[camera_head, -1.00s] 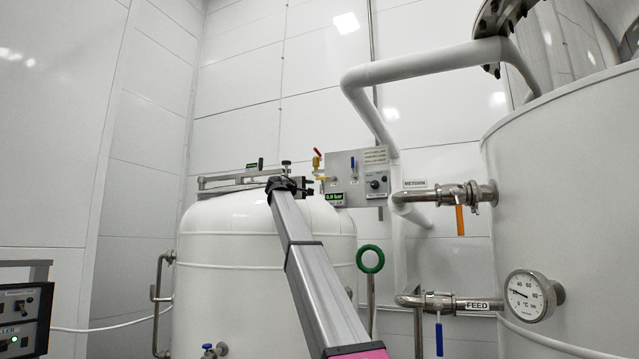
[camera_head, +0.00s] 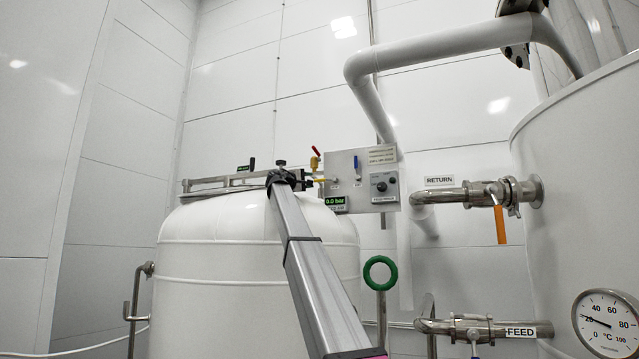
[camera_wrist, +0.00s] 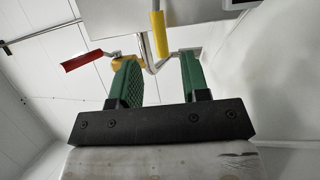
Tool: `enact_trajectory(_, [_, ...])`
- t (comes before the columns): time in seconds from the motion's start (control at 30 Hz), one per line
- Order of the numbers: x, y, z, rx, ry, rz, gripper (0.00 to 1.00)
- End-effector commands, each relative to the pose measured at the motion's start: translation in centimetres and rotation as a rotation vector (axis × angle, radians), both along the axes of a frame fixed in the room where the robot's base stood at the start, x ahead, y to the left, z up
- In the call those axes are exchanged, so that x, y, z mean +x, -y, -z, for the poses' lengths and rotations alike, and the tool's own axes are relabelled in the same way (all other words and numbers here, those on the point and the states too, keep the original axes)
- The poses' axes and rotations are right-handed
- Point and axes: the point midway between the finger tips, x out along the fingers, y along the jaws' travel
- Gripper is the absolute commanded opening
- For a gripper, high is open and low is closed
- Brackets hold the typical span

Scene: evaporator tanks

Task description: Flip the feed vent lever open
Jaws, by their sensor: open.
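My gripper (camera_wrist: 158,76) is open in the wrist view, its two green pads apart with nothing gripped between them. A red lever (camera_wrist: 82,61) on a yellow fitting (camera_wrist: 128,61) sticks out left beyond the left pad. A yellow-sleeved handle (camera_wrist: 158,32) hangs above the gap between the pads, near a bent metal pipe. In the head view the red lever (camera_head: 315,150) stands up beside the panel, and a blue lever (camera_head: 355,167) is on the panel. My arm mostly hides the gripper there. No readable label shows which is the feed vent lever.
A control panel (camera_head: 362,182) has a green bar display (camera_head: 335,202) at its lower left. A white tank (camera_head: 205,260) stands below. At right are the RETURN valve with orange handle (camera_head: 501,224), the FEED pipe (camera_head: 500,331) and a thermometer (camera_head: 604,322).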

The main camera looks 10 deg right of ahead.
Motion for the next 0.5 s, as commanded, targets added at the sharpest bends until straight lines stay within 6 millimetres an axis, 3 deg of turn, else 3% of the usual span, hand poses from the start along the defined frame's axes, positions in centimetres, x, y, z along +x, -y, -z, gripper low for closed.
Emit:
enact_trajectory(0.23, [2.7,3.6,-0.9,0.0,0.001,0.002,0.42])
enact_trajectory(0.5, [4.2,5.5,-1.3,0.002,0.0,0.001,0.42])
